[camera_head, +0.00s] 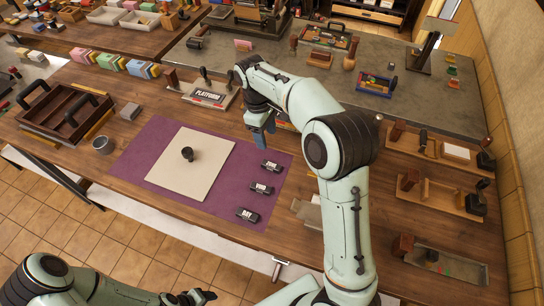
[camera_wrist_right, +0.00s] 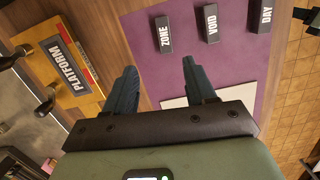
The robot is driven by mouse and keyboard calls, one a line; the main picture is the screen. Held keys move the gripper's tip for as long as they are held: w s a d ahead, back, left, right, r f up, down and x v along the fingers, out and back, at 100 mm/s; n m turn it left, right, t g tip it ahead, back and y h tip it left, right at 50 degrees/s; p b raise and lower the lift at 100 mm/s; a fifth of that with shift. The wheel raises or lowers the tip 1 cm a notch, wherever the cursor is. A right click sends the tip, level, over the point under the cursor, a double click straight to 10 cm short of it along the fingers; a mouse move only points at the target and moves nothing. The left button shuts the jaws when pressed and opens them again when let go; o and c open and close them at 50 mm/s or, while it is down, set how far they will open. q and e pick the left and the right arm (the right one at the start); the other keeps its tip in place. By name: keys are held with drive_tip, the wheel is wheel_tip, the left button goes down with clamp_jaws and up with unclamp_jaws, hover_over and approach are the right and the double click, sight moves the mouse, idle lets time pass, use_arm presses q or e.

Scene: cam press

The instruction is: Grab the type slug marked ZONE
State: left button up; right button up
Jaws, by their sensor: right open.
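The dark type slug marked ZONE (camera_wrist_right: 164,35) lies flat on the purple mat (camera_wrist_right: 135,30). It also shows in the head view as the farthest of three slugs (camera_head: 271,167). The slugs marked VOID (camera_wrist_right: 210,24) and DAY (camera_wrist_right: 264,18) lie in a row beside it. My right gripper (camera_wrist_right: 160,70) is open and empty, with its blue fingers apart. In the head view my right gripper (camera_head: 264,128) hangs above the table, just beyond the ZONE slug and apart from it. My left gripper (camera_head: 196,297) is at the bottom edge, partly cut off.
A pale sheet (camera_head: 190,188) with a small dark cup (camera_head: 189,154) lies on the mat. A PLATFORM sign block (camera_head: 210,96) stands behind. A dark wooden tray (camera_head: 62,121) and metal cup (camera_head: 103,145) are left. Wooden holders (camera_head: 440,193) stand right.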

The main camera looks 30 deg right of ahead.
drive_tip(key=b, duration=0.1)
hover_over(271, 164)
drive_tip(key=f, duration=0.6)
drive_tip(key=shift+w+a+f, duration=0.15)
drive_tip(key=shift+w, duration=0.1)
drive_tip(key=shift+f, duration=0.9)
drive_tip(key=f, duration=0.4)
drive_tip(key=shift+s+f, duration=0.25)
use_arm(q)
drive_tip(key=shift+s+a+f, duration=0.1)
drive_tip(key=shift+s+f, duration=0.9)
drive_tip(key=shift+s, duration=0.25)
use_arm(e)
clamp_jaws()
